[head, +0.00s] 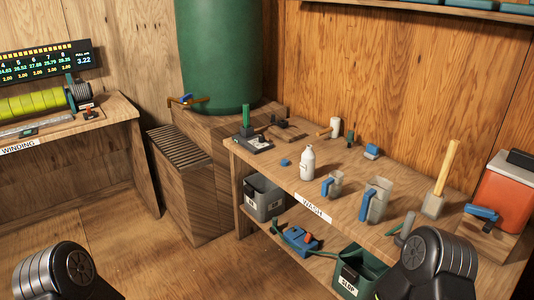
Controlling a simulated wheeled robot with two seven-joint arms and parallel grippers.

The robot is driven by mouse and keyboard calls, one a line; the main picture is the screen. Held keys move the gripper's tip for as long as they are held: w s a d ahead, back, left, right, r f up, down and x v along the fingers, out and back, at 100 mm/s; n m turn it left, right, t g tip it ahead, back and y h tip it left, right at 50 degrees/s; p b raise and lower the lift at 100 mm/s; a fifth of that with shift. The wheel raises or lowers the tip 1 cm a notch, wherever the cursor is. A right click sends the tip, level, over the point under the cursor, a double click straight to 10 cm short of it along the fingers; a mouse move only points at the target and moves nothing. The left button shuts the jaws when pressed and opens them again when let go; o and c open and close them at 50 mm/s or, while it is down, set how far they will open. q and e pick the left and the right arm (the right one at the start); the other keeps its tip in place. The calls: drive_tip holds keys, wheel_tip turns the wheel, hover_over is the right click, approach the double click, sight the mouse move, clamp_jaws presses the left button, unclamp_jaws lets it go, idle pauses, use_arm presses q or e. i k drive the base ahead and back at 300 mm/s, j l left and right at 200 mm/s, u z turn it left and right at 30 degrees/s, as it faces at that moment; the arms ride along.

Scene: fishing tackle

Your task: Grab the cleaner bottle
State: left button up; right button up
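A white bottle (307,164) with a narrow neck stands upright on the wash bench (283,177), near its front edge and left of the blue-handled jugs. I take it for the cleaner bottle, though no label on it can be read. Nothing of mine touches it. Dark rounded parts of my two arms show at the bottom left and bottom right corners. Both grippers are out of the picture. My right arm part overlaps the front right of the bench in the view.
Near the bottle are a small blue item (285,163), a small jug (333,185) and a larger jug (374,200). A wooden-handled tool (444,178) stands at right. Bins sit on the lower shelf. Open floor (170,265) lies in front.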

sight(307, 165)
drive_tip(key=i+u, duration=0.3)
drive_tip(key=i, duration=0.15)
drive_tip(key=i+l+u, duration=0.3)
drive_tip(key=i, duration=0.15)
